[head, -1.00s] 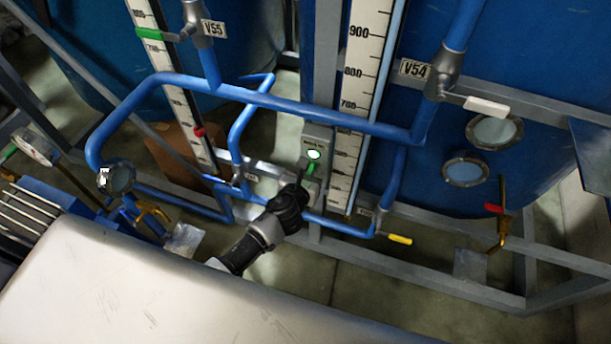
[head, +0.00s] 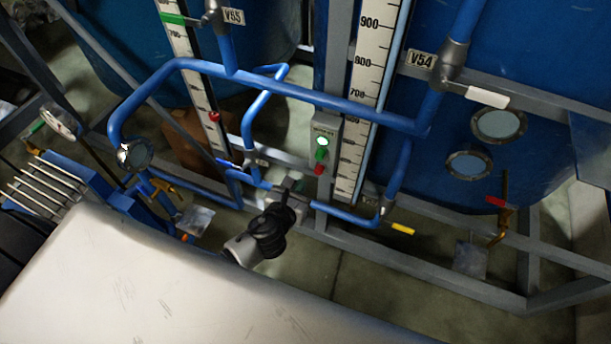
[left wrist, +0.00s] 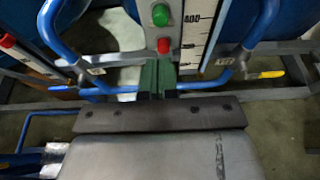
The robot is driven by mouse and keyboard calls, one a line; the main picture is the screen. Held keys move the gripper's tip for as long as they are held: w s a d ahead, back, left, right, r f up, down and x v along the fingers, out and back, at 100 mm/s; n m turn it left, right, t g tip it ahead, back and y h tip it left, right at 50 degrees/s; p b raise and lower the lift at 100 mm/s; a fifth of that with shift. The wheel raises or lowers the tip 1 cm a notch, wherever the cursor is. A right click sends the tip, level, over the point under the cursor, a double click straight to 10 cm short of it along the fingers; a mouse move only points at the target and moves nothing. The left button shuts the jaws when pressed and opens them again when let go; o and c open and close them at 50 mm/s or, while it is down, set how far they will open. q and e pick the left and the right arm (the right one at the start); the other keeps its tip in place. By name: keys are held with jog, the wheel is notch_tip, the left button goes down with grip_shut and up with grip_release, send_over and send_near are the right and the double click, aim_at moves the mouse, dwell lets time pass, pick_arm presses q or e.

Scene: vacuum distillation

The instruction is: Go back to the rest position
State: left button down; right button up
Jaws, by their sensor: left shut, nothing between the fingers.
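My left gripper (head: 287,186) is in the middle of the head view, below the push-button box (head: 325,140). Its fingers are shut and hold nothing. In the left wrist view the closed fingertips (left wrist: 157,80) point at the frame just under the box. The box carries a lit white-green lamp (head: 322,141), a green button (head: 321,154) and a red button (head: 319,169). In the left wrist view the green button (left wrist: 160,15) and red button (left wrist: 163,46) stand clear of the fingers. My right gripper does not show.
Blue pipes (head: 300,100) run around the gripper. A yellow-handled valve (head: 402,229) is to its right, and a gauge scale (head: 362,110) stands behind. Blue tanks (head: 530,60) fill the back. A grey frame rail (head: 430,278) runs low, with open floor (head: 375,295) in front.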

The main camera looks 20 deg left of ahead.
pick_arm(q)
jog(key=shift+v, duration=0.9)
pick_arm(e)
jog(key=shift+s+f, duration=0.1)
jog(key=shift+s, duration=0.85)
